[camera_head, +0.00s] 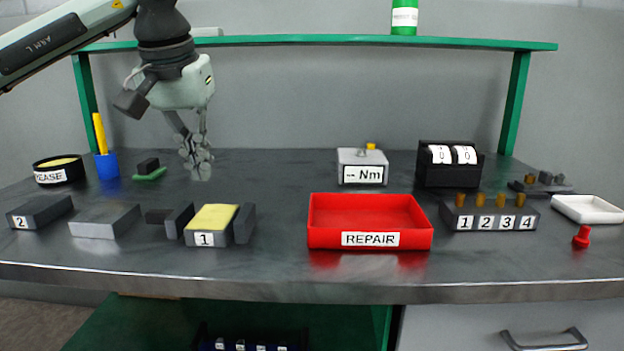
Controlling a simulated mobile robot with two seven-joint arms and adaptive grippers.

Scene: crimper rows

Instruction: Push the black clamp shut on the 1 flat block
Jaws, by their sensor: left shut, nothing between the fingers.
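The flat block labelled 1 (212,218) has a yellow top and lies at the front left of the table. The black clamp (180,219) shows as an upright dark plate at the block's left, with a small dark piece behind it to the left. Another dark upright plate (245,223) stands at the block's right side, close against it. I cannot tell whether the left plate touches the block. My left gripper (197,168) is shut and empty, pointing down behind and above the block, apart from it. My right gripper is not in view.
A grey block (105,221) and a block labelled 2 (39,212) lie to the left. A red REPAIR tray (370,240) is to the right. The table between block 1 and the tray is clear.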

